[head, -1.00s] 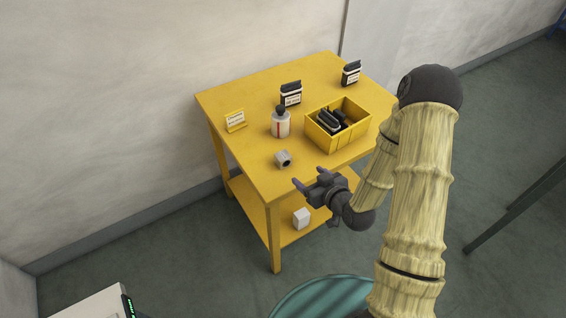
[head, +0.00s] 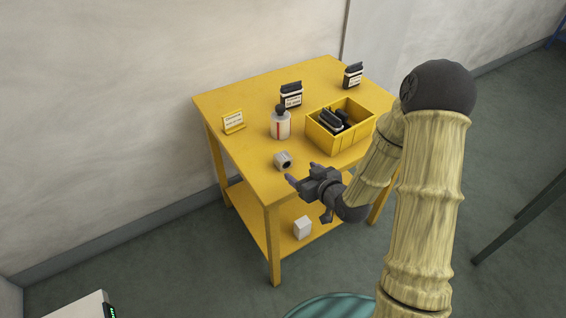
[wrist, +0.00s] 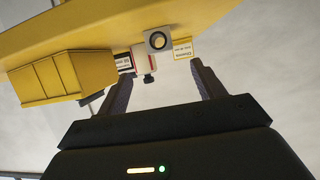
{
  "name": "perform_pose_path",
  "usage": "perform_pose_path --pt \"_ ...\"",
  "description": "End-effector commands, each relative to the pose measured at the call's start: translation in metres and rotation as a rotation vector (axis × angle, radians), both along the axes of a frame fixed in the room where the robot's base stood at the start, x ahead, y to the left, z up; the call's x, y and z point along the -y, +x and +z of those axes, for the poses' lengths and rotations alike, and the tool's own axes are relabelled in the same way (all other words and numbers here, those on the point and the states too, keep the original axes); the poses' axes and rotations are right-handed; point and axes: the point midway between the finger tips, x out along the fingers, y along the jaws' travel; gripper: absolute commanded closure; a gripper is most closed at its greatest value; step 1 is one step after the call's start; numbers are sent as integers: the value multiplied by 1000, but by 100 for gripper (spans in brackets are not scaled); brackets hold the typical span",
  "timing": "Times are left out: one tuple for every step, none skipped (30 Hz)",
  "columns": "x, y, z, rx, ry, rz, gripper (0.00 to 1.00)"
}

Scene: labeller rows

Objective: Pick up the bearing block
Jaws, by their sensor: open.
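The bearing block (head: 283,160) is a small light-grey block with a dark round bore. It sits near the front edge of the yellow table (head: 250,165). In the wrist view the bearing block (wrist: 157,40) shows its bore facing the camera, beyond and between the fingertips. My gripper (head: 301,176) is open and empty, just in front of and slightly right of the block, apart from it. In the wrist view both dark fingers of my gripper (wrist: 160,75) are spread wide.
Behind the block stands a white bottle (head: 280,125) with a dark cap. A yellow bin (head: 348,140) with dark items is to the right. A white box (head: 302,228) is on the lower shelf.

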Motion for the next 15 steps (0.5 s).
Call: perform_pose_path --pt "-5 7 -2 0 1 2 32" --pt "-7 10 -4 -1 1 3 32" --pt "-11 15 -7 -1 0 3 32" --pt "-13 19 -9 -1 0 3 32" --pt "-16 23 -10 0 1 2 32" --pt "-19 29 -13 -1 1 3 32" --pt "-22 33 -15 -1 1 3 32" --pt "-25 37 -17 -1 1 3 32" --pt "-28 42 -20 0 1 2 32" --pt "-30 46 -21 0 1 2 32" --pt "-31 49 -23 1 1 1 32" --pt "-33 52 -25 -1 0 1 32" --pt "-35 54 -26 -1 0 1 32" --pt "-35 55 -27 -1 0 2 32" --pt "-36 56 -27 -1 0 1 32"
